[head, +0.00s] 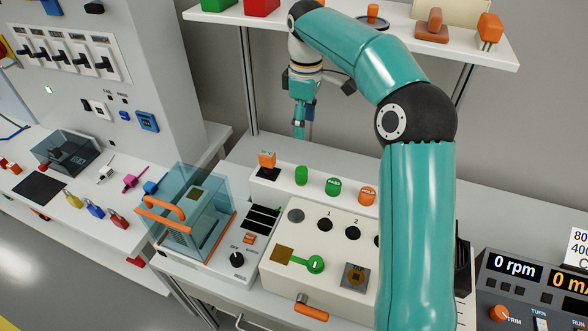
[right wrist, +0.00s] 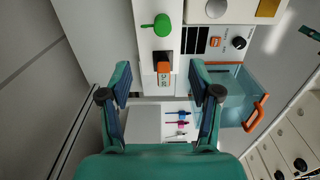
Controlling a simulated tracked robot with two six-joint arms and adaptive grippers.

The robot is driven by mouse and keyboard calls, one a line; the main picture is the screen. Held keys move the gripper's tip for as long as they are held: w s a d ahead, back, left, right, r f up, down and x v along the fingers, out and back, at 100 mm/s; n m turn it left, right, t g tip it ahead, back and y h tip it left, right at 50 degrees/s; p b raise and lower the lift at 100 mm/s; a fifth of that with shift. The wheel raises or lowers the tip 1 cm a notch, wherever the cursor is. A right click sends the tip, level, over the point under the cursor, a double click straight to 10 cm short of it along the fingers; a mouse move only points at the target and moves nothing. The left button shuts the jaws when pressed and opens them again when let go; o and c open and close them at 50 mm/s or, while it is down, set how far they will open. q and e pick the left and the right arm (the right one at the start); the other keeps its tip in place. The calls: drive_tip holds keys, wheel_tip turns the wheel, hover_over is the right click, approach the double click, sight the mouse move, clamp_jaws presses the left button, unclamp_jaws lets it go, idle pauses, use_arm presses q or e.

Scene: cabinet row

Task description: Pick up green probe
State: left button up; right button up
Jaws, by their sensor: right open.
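Which part is the green probe I cannot tell for sure. A green upright cylinder (head: 301,175) stands on the white raised strip behind the cream panel, with a green knob-like piece (head: 333,186) to its right. In the right wrist view a green piece with a thin stem (right wrist: 162,24) shows at the top, beyond the fingertips. My right gripper (head: 299,130) points down above the back of the strip; in its wrist view its jaws (right wrist: 160,66) are apart and empty. An orange block (right wrist: 163,68) appears between them, below. My left gripper is out of view.
The orange block (head: 267,159) stands left of the cylinder. A clear teal box (head: 190,215) with an orange handle is to the left. A shelf (head: 350,33) with coloured objects hangs above the back. My right arm hides part of the cream panel (head: 275,258).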

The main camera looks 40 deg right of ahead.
approach(302, 170)
drive_tip(key=f, duration=0.5)
drive_tip(key=shift+d+f, duration=0.2)
drive_tip(key=shift+d, duration=0.15)
drive_tip(key=f, duration=0.3)
drive_tip(key=f+p, duration=0.1)
drive_tip(key=shift+a+f, duration=0.15)
drive_tip(key=shift+a, duration=0.15)
drive_tip(key=shift+f, duration=0.55)
clamp_jaws()
